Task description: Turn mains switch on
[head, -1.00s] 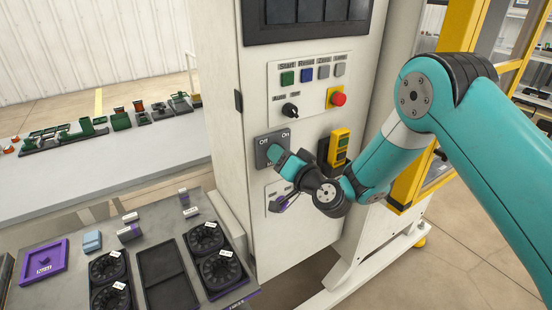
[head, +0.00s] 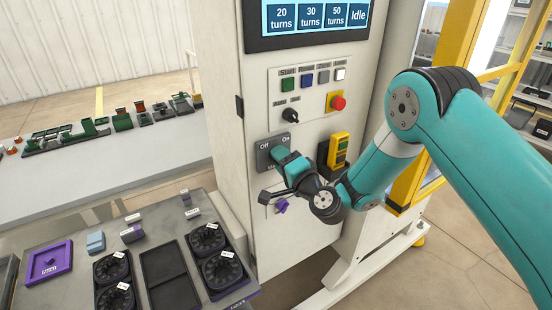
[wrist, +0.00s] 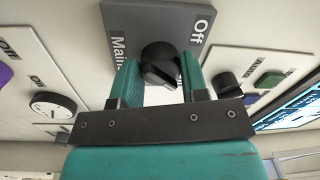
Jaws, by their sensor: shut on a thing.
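The mains switch is a dark grey plate (head: 264,152) marked Off and On, on the white cabinet front. Its black knob (wrist: 160,66) shows in the wrist view between my two teal fingers. My gripper (wrist: 158,76) is shut on the knob, one finger on each side. In the head view my gripper (head: 279,157) covers the knob. The screen (head: 308,16) above is lit and reads 20 turns, 30 turns, 50 turns and Idle. The exact direction of the knob's pointer is hard to tell.
Above the switch are a black selector (head: 290,115), small buttons including a green one (head: 288,85), and a red emergency stop (head: 338,103). A yellow handset (head: 339,149) hangs to the right. A purple knob (head: 281,206) is below. A bench with black trays (head: 163,262) stands at lower left.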

